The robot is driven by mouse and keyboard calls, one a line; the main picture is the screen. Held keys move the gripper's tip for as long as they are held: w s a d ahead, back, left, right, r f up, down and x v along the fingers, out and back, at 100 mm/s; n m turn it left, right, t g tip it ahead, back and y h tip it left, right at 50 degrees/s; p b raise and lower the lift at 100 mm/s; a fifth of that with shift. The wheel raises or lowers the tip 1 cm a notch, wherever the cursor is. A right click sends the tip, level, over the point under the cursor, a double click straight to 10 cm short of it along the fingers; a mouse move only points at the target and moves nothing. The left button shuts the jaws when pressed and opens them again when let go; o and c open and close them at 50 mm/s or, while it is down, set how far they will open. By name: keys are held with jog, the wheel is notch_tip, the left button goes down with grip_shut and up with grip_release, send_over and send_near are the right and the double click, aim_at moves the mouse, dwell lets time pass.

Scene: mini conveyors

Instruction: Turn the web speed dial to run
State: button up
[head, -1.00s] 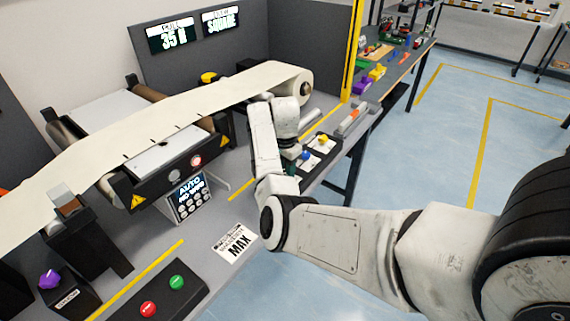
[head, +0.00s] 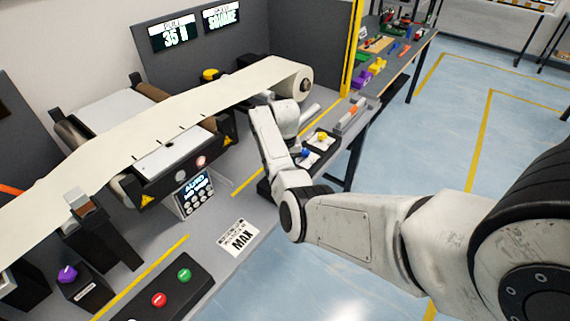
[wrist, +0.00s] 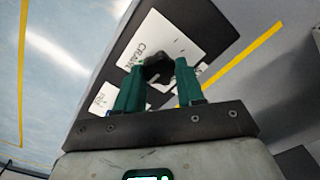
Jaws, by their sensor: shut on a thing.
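The wrist view shows a dark, lobed knob (wrist: 157,66), apparently the web speed dial, over a white label (wrist: 165,42) with partly readable lettering beginning "CRA". My gripper (wrist: 158,82) has its two green fingers closed on this knob, one at each side. The knob's pointer and exact setting cannot be made out. In the head view my white forearm and wrist cover the gripper and the dial, near the front edge of the bench.
A blue knob (head: 304,153) and a yellow knob (head: 322,136) stand just right of my wrist. Open floor (head: 440,150) is at right.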

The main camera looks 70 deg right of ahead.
jog(key=n+p, duration=0.1)
jog(key=n, duration=0.5)
jog(key=shift+r+p, duration=0.15)
jog(key=shift+p, duration=0.2)
jog(key=n, duration=0.6)
jog(key=shift+w+n, duration=0.1)
jog(key=shift+n, duration=0.3)
jog(key=o, duration=1)
jog(key=shift+o, duration=0.2)
notch_tip(320, 180, up, 11)
jog(key=b, duration=0.1)
jog(key=shift+f, duration=0.2)
